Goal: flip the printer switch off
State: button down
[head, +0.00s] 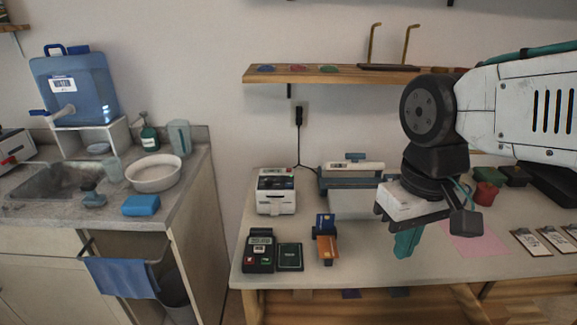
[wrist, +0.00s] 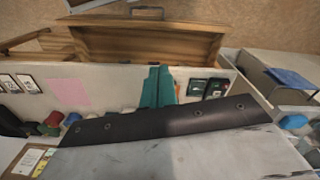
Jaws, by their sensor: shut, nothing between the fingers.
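The printer (head: 276,192), a small white box with a dark top, stands at the back left of the table in the head view. A black cord runs up from it to a wall outlet. Small coloured spots show near its top, but which one is the switch, and its position, is too small to tell. My gripper (head: 406,243) has teal fingers, shut and empty, pointing down to the right of the printer and well apart from it. The teal fingers also show in the wrist view (wrist: 157,88). I cannot make out the printer clearly in the wrist view.
A card terminal (head: 259,252), a dark green box (head: 290,257) and a card stand (head: 326,246) stand in front of the printer. A grey and white device (head: 350,178) is right of it. A wooden shelf (head: 340,75) hangs above. A pink sheet (head: 476,240) lies at right.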

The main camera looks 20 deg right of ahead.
jog(key=w+a+f+t+h, duration=0.1)
jog(key=w+f, duration=0.2)
jog(key=w, duration=1)
jog(key=w+a+f+m+t+h, duration=0.1)
jog(key=w+f, duration=0.1)
jog(key=w, duration=1.2)
jog(key=w+a+f+t, duration=0.1)
jog(key=w+f, duration=0.2)
jog(key=w, duration=1)
jog(key=w+a+r+m+t, duration=0.1)
jog(key=w+r+m+t, duration=0.1)
jog(key=w, duration=0.7)
notch_tip(320, 180, up, 2)
jog(key=shift+w+a+t, duration=0.2)
jog(key=shift+w+t, duration=0.1)
jog(key=shift+t, duration=0.5)
send_over(289, 168)
jog(key=s, duration=0.2)
notch_tip(289, 168, down, 8)
jog(key=shift+w+a+f, duration=0.1)
jog(key=shift+a+f, duration=0.05)
jog(key=shift+f, duration=0.1)
jog(key=shift+s+a+f, duration=0.1)
jog(key=shift+s+f, duration=0.05)
jog(key=shift+f, duration=0.45)
jog(key=shift+s+f, duration=0.15)
jog(key=shift+f, duration=0.45)
jog(key=shift+s+f, duration=0.1)
jog(key=shift+f, duration=0.55)
